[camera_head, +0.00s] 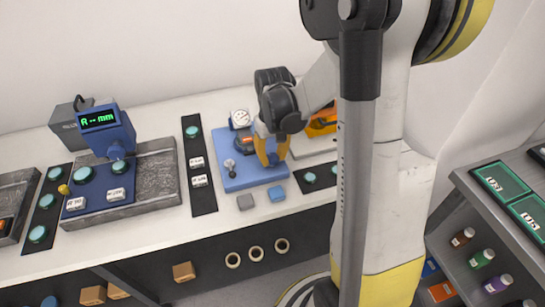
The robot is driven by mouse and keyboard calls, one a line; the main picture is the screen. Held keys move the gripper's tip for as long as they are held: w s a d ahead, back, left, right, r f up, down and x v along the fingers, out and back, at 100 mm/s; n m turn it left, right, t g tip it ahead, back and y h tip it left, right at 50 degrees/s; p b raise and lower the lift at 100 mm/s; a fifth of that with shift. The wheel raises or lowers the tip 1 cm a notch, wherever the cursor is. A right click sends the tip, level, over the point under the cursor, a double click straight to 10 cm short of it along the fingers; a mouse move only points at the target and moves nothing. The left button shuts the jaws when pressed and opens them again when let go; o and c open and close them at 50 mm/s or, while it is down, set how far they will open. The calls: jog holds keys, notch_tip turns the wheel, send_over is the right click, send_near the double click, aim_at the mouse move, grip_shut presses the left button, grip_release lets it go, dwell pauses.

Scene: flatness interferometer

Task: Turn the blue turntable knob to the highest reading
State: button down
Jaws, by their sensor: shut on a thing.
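My gripper (271,158) reaches down from the upper right over the right side of a blue base plate (240,181). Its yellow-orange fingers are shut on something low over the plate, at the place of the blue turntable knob. The fingers and wrist hide most of the knob. A round white dial gauge (240,118) stands at the back of the plate, too small to read. A small grey knob-like part (229,164) stands on the plate's left side. A blue instrument (107,128) at the left has a green display showing "R -- mm".
A black strip (198,160) with a teal button and white labels lies left of the plate. An orange device (322,122) is behind my arm. A shelf with bottles (482,258) stands right.

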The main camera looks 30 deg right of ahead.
aim_at(273, 156)
jog(key=shift+m, duration=0.6)
jog(key=c, duration=1)
grip_release()
notch_tip(273, 156, up, 12)
jog(key=shift+c, duration=0.2)
